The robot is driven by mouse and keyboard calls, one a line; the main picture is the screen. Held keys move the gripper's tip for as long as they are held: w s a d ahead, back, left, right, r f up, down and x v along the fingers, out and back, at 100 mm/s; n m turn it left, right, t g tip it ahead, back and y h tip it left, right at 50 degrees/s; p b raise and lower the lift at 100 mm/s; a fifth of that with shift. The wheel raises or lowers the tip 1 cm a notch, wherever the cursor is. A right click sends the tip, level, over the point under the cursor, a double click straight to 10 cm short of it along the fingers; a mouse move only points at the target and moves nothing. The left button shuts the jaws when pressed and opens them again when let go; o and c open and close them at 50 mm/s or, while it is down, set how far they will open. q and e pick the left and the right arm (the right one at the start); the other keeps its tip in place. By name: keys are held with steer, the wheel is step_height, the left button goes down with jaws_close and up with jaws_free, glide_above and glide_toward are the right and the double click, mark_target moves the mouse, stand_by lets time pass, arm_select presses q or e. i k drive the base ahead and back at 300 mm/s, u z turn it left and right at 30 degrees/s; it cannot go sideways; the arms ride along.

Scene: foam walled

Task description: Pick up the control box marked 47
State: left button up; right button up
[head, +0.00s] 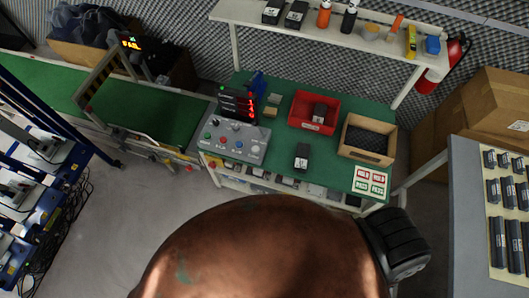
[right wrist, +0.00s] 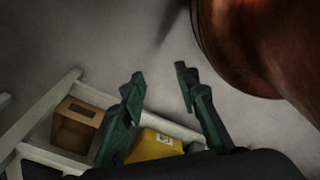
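No marking 47 is readable on any box. A small dark box (head: 302,156) lies on the front of the green-topped bench (head: 285,177). Another dark box (head: 319,112) is inside the red bin (head: 300,123). Two more dark boxes, one left (head: 272,12) and one right (head: 296,14), stand on the upper shelf. Several dark boxes are on the right-hand table. My right gripper (right wrist: 160,76) is open, its green-padded fingers apart and nothing between them, over the floor near the bench's lower frame. My left gripper is not in view.
A wooden tray (head: 388,154) with a dark lining sits right of the red bin. A grey button panel (head: 235,139) is on the bench's left. The right table (head: 466,190) stands close. In the right wrist view, a cardboard box (right wrist: 73,128) and yellow container (right wrist: 155,146) are near the white frame.

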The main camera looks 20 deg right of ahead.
mark_target(303, 150)
steer(key=u, duration=1.25)
steer(key=i, duration=1.45)
steer(key=z, duration=3.15)
